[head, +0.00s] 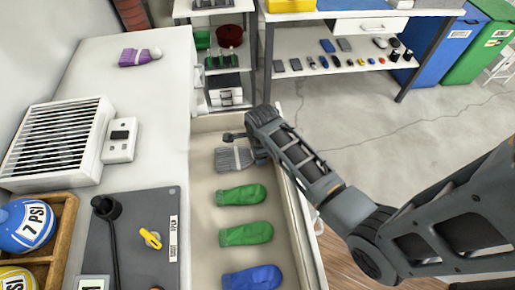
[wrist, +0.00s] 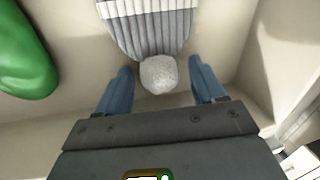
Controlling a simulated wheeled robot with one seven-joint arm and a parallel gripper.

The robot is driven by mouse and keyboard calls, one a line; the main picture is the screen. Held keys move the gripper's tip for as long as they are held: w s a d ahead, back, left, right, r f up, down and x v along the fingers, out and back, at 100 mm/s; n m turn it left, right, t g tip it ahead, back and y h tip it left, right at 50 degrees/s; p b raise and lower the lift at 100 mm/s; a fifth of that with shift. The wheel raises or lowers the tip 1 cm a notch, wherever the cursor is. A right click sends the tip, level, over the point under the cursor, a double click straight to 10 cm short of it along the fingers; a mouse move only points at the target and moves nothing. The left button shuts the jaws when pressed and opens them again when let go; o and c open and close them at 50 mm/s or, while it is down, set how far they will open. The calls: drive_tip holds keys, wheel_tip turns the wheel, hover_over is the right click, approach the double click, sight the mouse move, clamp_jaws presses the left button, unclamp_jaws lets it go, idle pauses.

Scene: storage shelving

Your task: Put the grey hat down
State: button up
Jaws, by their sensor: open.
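The grey hat (head: 232,158) is a ribbed knit hat with a pale pompom. It lies in the shallow cream tray (head: 205,192), at the far end of a row of items. In the wrist view the hat (wrist: 150,30) lies on the tray floor with its pompom towards me. My gripper (wrist: 160,85) is open, with one blue-grey finger on each side of the pompom and a gap on both sides. In the head view my gripper (head: 236,142) is at the hat's far right side, partly hidden by my arm.
Two green mittens (head: 242,194) (head: 246,233) and a blue mitten (head: 252,278) lie nearer in the tray. A green one also shows in the wrist view (wrist: 25,60). The tray walls are close around my gripper.

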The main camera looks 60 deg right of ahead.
wheel_tip(320, 180, up, 12)
drive_tip(key=s+a, duration=0.1)
drive_tip(key=shift+s+a+p, duration=0.35)
drive_tip(key=shift+p, duration=0.1)
drive_tip(key=s+a+r+n+t, duration=0.1)
drive_tip(key=s+a+n+t, duration=0.6)
drive_tip(key=s+a+n, duration=0.55)
drive_tip(key=s+a+r+n+t, duration=0.1)
drive_tip(key=s+r+n+t, duration=0.1)
drive_tip(key=r, duration=0.4)
drive_tip(key=s+a+r+n+t+y, duration=0.1)
drive_tip(key=s+a+r+n+t, duration=0.1)
drive_tip(key=s+r+n, duration=0.2)
drive_tip(key=s+a+r+n+t, duration=0.2)
drive_tip(key=r+n, duration=0.6)
drive_tip(key=r, duration=0.1)
drive_tip(key=shift+s+y, duration=0.3)
drive_tip(key=shift+s, duration=0.1)
drive_tip(key=shift+a+n, duration=0.1)
drive_tip(key=shift+n, duration=0.15)
